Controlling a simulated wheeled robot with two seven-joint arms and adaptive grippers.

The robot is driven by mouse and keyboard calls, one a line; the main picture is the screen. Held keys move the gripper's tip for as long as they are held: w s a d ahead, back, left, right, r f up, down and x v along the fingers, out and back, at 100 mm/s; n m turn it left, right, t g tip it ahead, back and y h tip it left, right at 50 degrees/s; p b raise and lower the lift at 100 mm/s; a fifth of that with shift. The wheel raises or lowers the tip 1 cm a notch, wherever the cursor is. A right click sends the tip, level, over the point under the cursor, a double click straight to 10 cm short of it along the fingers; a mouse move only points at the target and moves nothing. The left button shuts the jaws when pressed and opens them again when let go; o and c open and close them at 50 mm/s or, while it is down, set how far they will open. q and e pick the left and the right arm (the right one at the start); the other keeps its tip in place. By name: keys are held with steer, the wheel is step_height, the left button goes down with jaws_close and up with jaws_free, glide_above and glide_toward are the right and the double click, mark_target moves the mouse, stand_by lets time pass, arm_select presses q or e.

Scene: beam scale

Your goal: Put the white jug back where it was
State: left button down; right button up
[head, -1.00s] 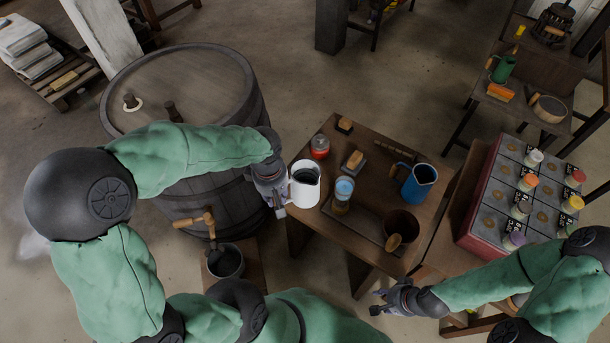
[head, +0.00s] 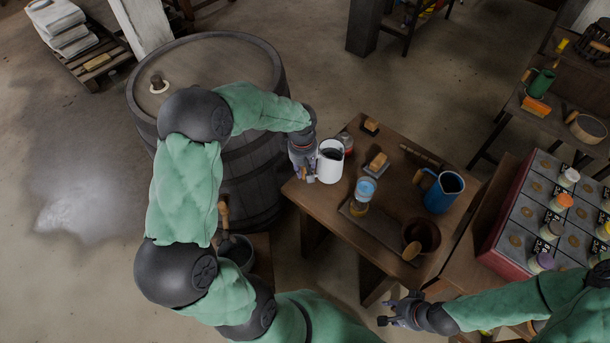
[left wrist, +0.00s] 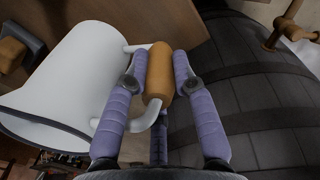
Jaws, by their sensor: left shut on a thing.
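The white jug (head: 330,164) is in my left gripper (head: 310,170), above or on the left part of the small wooden table (head: 310,197); I cannot tell if its base touches. In the left wrist view the jug (left wrist: 75,80) fills the left side. Its tan handle grip (left wrist: 159,72) sits between the two purple fingers of the left gripper (left wrist: 157,75), which are shut on it. My right gripper (head: 387,311) is empty, its fingers apart, in front of the table.
A red-filled jar (head: 346,141) stands close behind the jug. A blue-topped glass (head: 364,192), a brush (head: 377,162), a blue jug (head: 443,192) and a brown pot (head: 425,234) share the table. A large barrel (head: 252,160) stands left. A crate of jars (head: 515,205) is at right.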

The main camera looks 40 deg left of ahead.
arm_select(q)
steer(key=shift+w+a+f, duration=0.15)
steer(key=shift+w+f, duration=0.15)
steer(key=shift+w+f+b, duration=0.1)
steer(key=shift+f+b, duration=0.6)
steer(key=shift+f, duration=0.9)
steer(key=shift+f, duration=0.15)
steer(key=c, duration=1)
jaws_free()
steer(key=shift+r, duration=0.4)
steer(key=r+p, duration=0.1)
steer(key=r, duration=0.2)
steer(key=r+p, duration=0.1)
steer(key=r, duration=0.3)
steer(key=r+p, duration=0.1)
steer(key=r, duration=0.3)
steer(key=shift+s+r, duration=0.25)
steer(key=shift+s, duration=0.15)
